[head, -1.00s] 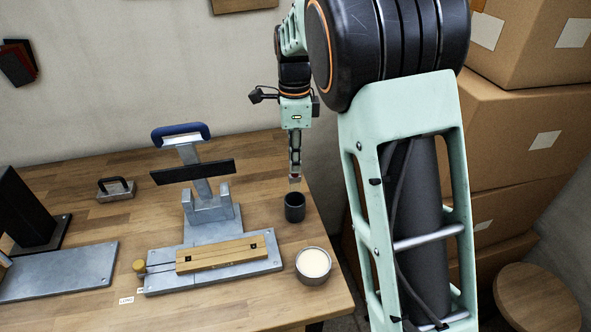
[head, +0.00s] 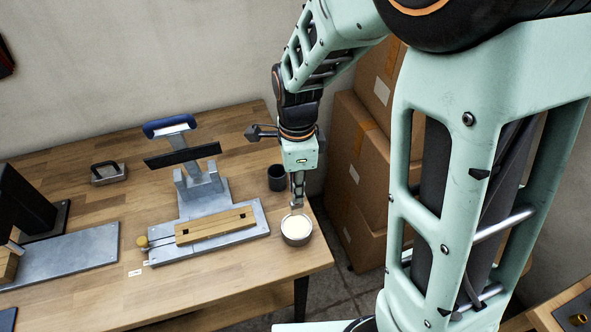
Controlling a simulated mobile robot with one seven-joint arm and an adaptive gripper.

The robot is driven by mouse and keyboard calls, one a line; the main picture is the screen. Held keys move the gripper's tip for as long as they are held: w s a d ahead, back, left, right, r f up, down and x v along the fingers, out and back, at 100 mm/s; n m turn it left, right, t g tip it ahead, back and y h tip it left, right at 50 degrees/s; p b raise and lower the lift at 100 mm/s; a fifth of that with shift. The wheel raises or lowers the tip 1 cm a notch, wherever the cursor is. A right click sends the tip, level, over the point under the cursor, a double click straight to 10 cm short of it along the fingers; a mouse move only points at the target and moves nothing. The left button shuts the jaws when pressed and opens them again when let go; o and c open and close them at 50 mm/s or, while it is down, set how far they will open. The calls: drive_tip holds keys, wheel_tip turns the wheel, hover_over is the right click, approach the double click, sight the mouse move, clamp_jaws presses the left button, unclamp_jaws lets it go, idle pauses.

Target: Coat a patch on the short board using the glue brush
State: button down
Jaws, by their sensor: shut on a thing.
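My gripper (head: 298,196) points down over the right side of the workbench, shut on the glue brush. Most of the brush is hidden by the fingers; its tip (head: 297,212) is at the mouth of the pot of cream-coloured glue (head: 296,241). I cannot tell how deep the bristles reach. A light wooden board (head: 215,226) lies flat in the grey metal jig (head: 165,255), left of the pot. Another wooden piece (head: 7,265) shows partly at the left edge. I cannot tell from the picture which is the short board.
A dark cup (head: 276,180) stands just behind the glue pot. A metal stand with a blue handle (head: 170,127) and black bar rises behind the board. A handled block (head: 107,173) sits at the back left. Cardboard boxes (head: 352,180) stand right of the bench.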

sight(297, 207)
drive_tip(key=shift+f+b, duration=2.45)
drive_tip(key=shift+f, duration=0.55)
drive_tip(key=shift+f+b, duration=0.35)
drive_tip(key=shift+f, duration=0.25)
drive_tip(key=shift+r, duration=0.15)
wheel_tip(297, 207, up, 7)
drive_tip(key=p, duration=0.6)
drive_tip(key=shift+w, duration=0.15)
idle(0.3)
